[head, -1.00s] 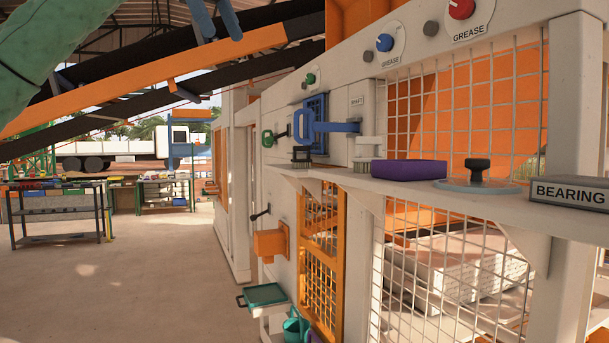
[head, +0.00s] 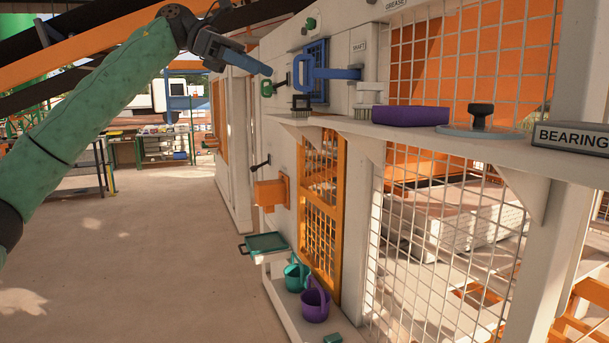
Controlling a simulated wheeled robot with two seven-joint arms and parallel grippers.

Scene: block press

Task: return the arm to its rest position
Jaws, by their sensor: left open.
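My left arm comes in from the left in the head view, with green links raised toward the top. My left gripper (head: 243,58) is at the upper middle, open, with nothing seen between its fingers. It appears in front of the white machine wall, near the green handle (head: 267,88) and left of the blue handle (head: 330,74). I cannot tell whether it touches the wall. My right gripper is not in view.
A shelf on the white wall holds brushes, a purple block (head: 411,116), a round lid with a black knob (head: 480,117) and a BEARING box (head: 573,138). Below are a green tray (head: 266,243) and a purple watering can (head: 315,304). The floor at left is clear.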

